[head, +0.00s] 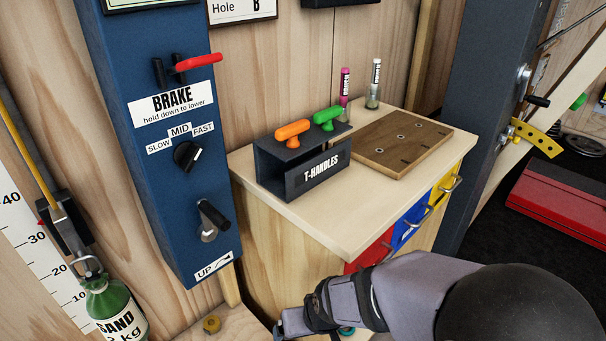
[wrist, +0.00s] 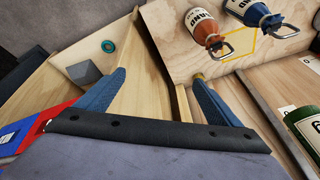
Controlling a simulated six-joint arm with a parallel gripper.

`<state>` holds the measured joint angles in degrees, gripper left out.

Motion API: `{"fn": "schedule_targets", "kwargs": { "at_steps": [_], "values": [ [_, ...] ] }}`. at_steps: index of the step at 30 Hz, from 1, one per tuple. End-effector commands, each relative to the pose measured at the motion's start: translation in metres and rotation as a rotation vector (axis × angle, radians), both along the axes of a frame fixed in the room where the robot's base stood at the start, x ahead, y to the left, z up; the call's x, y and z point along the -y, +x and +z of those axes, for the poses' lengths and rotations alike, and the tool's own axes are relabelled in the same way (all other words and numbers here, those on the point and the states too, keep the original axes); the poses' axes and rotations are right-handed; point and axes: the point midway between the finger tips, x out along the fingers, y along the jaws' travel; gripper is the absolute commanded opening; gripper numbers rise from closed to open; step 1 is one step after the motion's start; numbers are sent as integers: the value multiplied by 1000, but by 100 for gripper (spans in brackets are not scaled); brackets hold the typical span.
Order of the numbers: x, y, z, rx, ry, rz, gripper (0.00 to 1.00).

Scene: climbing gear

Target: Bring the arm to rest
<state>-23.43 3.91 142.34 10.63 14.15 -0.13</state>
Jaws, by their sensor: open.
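My arm (head: 410,290) reaches in from the lower right of the head view, low in front of the drawer cabinet. My gripper sits at its left end, at the bottom edge of the picture, partly cut off. In the wrist view my gripper (wrist: 160,80) shows two blue fingers spread well apart. Nothing is between them; bare wood lies beyond.
The cabinet (head: 260,240) with red, blue and yellow drawers (head: 408,228) stands close behind my arm. The blue brake column (head: 150,215) and a green sand bottle (head: 112,308) stand left. Two hooked bottles (wrist: 203,27) (wrist: 252,12) show at the wrist view's top.

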Motion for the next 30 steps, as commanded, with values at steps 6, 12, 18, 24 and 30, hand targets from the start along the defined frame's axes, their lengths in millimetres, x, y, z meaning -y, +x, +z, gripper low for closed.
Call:
{"fn": "schedule_targets", "kwargs": {
  "at_steps": [6, 12, 18, 24, 30],
  "values": [
    [84, -35, 9, -158, -79, -126, 87],
    [132, -71, 17, -276, -127, -213, 87],
    [146, -86, 45, -321, -145, -238, 87],
    [145, -86, 79, -320, -144, -236, 87],
    [145, -85, 130, -320, -144, -235, 87]
  ]
}}
